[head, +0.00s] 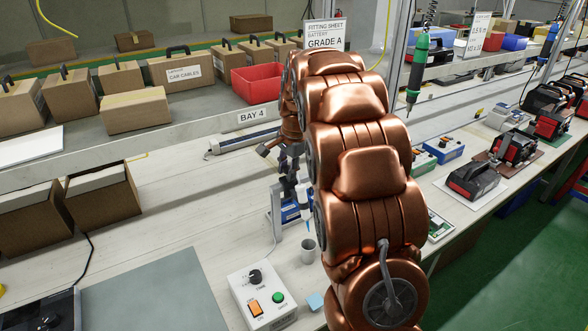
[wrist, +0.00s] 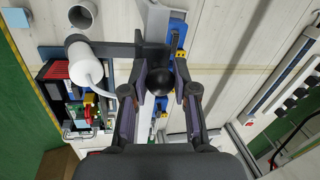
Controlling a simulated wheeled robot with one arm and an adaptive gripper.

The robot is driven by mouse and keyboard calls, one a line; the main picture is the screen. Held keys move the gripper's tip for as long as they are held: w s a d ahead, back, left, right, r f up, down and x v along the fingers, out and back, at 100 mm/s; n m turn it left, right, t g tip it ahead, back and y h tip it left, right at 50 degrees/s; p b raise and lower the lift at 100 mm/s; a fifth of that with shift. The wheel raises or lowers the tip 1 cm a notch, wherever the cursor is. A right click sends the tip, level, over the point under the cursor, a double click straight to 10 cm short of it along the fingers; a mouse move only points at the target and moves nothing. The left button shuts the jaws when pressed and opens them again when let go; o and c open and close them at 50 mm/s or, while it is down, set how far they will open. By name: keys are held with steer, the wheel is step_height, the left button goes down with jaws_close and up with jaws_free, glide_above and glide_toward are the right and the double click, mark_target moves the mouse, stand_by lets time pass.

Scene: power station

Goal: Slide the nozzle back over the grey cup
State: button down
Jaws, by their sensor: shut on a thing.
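My gripper (wrist: 158,95) is shut on a round black knob (wrist: 157,80), with one finger on each side of it. A dark bar (wrist: 115,50) runs left from the knob to a white cylinder with a curved hose (wrist: 80,62). In the head view, the white dispenser body (head: 304,196) ends in a small blue nozzle tip (head: 308,226). The grey cup (head: 308,251) stands upright on the bench, in front of and below the tip. It also shows in the wrist view (wrist: 82,15), beside the cylinder. My arm hides part of the dispenser stand.
A white control box (head: 262,298) with a knob, orange switch and green button stands left of the cup. A grey mat (head: 140,290) covers the bench at left. Red tools (head: 472,180) stand at right.

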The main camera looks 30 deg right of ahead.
mark_target(292, 190)
steer(key=shift+a+f, duration=0.2)
steer(key=shift+a, duration=0.05)
steer(key=c, duration=1.2)
jaws_free()
steer(key=shift+a, duration=0.15)
steer(key=o, duration=0.3)
steer(key=shift+r, duration=0.1)
steer(key=shift+d+r, duration=0.15)
steer(key=shift+d, duration=0.05)
steer(key=shift+r, duration=0.25)
steer(key=r, duration=0.3)
steer(key=s+r, duration=0.1)
steer(key=r, duration=0.3)
steer(key=s+r, duration=0.1)
steer(key=r, duration=0.3)
steer(key=shift+s+d, duration=0.15)
steer(key=shift+d, duration=0.1)
